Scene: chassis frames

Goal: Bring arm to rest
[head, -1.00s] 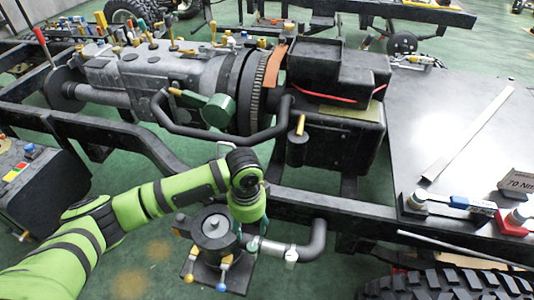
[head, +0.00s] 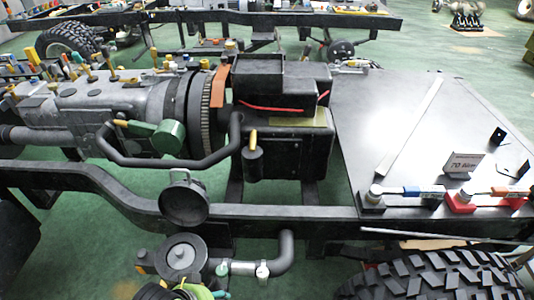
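Only a small green and black part of my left arm (head: 195,291) shows at the bottom edge, left of the middle. No fingers of my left gripper can be made out, and what they hold cannot be seen. My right arm and gripper are not in view. Just above the visible arm part is a round dark unit with a grey cap (head: 181,252), beside a pipe elbow (head: 285,252). A black round dish-like part (head: 184,203) sits at the near frame rail (head: 300,213).
A gearbox (head: 105,100) and a black box unit (head: 290,150) rest in the chassis. A grey table (head: 365,115) at right bears a sign (head: 463,164), a blue-handled tool (head: 405,191) and a red holder (head: 468,203). A large tyre (head: 440,275) fills the lower right.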

